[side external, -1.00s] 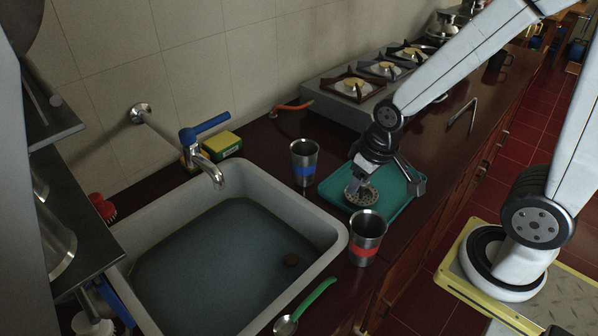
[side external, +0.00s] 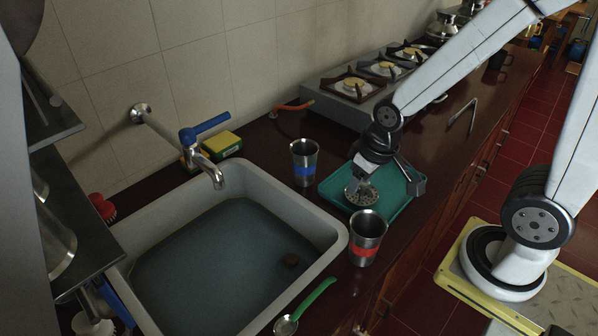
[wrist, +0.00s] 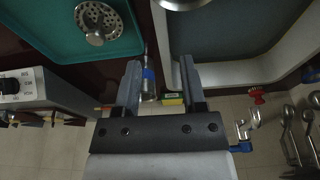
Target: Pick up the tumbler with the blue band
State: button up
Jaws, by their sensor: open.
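The steel tumbler with the blue band (side external: 304,163) stands upright on the dark counter between the sink and the teal tray. My gripper (side external: 384,184) is over the tray, to the right of this tumbler and apart from it. In the wrist view my gripper (wrist: 160,66) is open, with nothing held between its fingers. The blue-banded tumbler (wrist: 148,76) shows there beyond the fingers, near the left one, which partly hides it. A second steel tumbler with a red band (side external: 367,240) stands upright nearer the camera, beside the sink corner.
The teal tray (side external: 396,205) holds a round metal strainer (side external: 361,194). The sink (side external: 330,222) holds water, with a faucet (side external: 210,170) behind it. A yellow-green sponge (side external: 222,145) lies near the wall. A stove (side external: 345,106) is behind the tray. A green-handled spoon (side external: 318,296) lies in front.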

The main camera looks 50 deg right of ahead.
dwell(0.3)
jog(key=m+t+y, duration=0.5)
jog(key=m+y, duration=0.6)
jog(key=m, duration=1.5)
send_near(304, 165)
jog(key=w+d+r, duration=0.2)
jog(key=w+d, duration=0.1)
jog(key=w, duration=0.3)
jog(key=shift+d+r, duration=0.1)
jog(key=shift+r, duration=0.05)
jog(key=shift+w, duration=0.1)
jog(key=shift+x, duration=3.85)
